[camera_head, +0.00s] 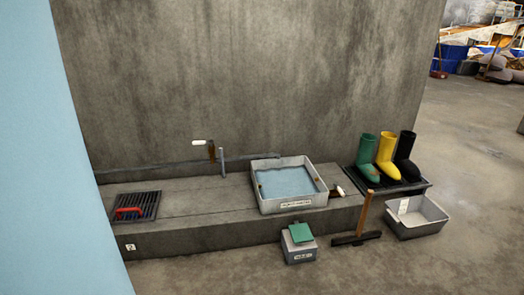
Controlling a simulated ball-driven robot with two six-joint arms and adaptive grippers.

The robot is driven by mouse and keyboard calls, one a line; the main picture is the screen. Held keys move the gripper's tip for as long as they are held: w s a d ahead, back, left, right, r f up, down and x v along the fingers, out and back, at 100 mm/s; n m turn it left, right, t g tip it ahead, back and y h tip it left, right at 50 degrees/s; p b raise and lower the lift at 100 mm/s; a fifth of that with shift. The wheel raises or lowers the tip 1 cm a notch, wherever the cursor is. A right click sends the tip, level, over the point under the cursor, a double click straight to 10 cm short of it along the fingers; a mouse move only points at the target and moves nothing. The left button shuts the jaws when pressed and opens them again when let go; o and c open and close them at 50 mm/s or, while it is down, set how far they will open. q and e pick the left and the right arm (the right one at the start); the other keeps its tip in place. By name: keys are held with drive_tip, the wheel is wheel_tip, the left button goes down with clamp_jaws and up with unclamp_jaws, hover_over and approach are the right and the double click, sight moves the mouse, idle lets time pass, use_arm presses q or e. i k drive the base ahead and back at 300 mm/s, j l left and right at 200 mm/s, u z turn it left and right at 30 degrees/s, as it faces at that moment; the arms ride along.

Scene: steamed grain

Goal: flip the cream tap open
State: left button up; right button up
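A tap with a cream-white lever (199,142) and a brown body stands on the pipe along the back wall, left of the basin. Its lever points left, about level. A second cream-white handle (337,190) sits on a brown fitting low at the basin's right front corner. At this size I cannot tell which of the two the task means, nor how far either is turned. The white basin (292,207) holds bluish water and has a label on its front. Neither of my grippers is in view.
A red-handled object (128,213) lies on a dark grate (150,202). A grey box (298,252) with a green top and a wooden-handled squeegee (364,215) stand before the ledge. Boots (386,155) stand on a black tray; a white tub (417,230) is nearby. Front floor is clear.

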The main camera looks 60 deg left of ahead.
sight(336, 185)
drive_tip(key=u, duration=1.65)
drive_tip(key=i+j, duration=0.2)
drive_tip(key=i, duration=0.35)
drive_tip(key=i+j, duration=0.15)
drive_tip(key=i, duration=0.4)
drive_tip(key=i+j, duration=0.2)
drive_tip(key=i, duration=0.3)
drive_tip(key=i+j, duration=0.2)
drive_tip(key=i, duration=0.35)
drive_tip(key=l+z, duration=0.05)
